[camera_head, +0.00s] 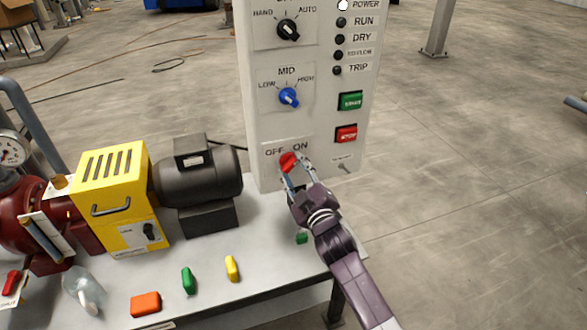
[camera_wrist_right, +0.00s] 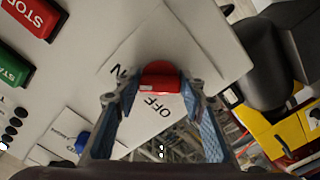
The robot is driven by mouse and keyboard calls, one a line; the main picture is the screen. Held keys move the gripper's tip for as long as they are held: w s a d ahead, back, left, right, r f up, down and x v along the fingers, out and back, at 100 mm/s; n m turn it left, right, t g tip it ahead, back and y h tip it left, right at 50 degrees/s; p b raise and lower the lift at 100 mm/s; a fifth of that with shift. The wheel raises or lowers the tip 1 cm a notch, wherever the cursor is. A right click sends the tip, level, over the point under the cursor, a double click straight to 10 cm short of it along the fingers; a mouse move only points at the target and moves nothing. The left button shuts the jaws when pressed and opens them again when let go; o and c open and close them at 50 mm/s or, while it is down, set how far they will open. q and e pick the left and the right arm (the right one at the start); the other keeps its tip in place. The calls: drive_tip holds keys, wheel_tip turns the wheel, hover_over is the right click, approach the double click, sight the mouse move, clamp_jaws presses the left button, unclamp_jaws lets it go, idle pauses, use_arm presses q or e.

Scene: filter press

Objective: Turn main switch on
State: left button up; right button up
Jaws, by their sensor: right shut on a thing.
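The main switch is a red knob (camera_head: 288,160) low on the pale control panel (camera_head: 338,106), beneath the words OFF and ON. In the right wrist view, the red knob (camera_wrist_right: 160,79) sits on its plate between my fingertips, with OFF and ON lettered beside it. My right gripper (camera_head: 293,169) reaches up to the panel and is shut on this knob; it also shows in the right wrist view (camera_wrist_right: 161,90). The fingers partly cover the knob, and I cannot tell exactly which label it points to. My left gripper is not in view.
Above are a blue LOW/HIGH selector (camera_head: 288,97), a black HAND/AUTO selector (camera_head: 288,30), a green START button (camera_head: 350,101) and a red STOP button (camera_head: 346,134). A motor (camera_head: 200,178) and yellow box (camera_head: 116,200) stand left. Loose coloured pieces lie on the table (camera_head: 262,270).

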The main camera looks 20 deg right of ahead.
drive_tip(key=shift+f, duration=0.1)
drive_tip(key=o, duration=1.2)
drive_tip(key=shift+c, duration=0.2)
drive_tip(key=s, duration=1.2)
drive_tip(key=shift+d, duration=0.25)
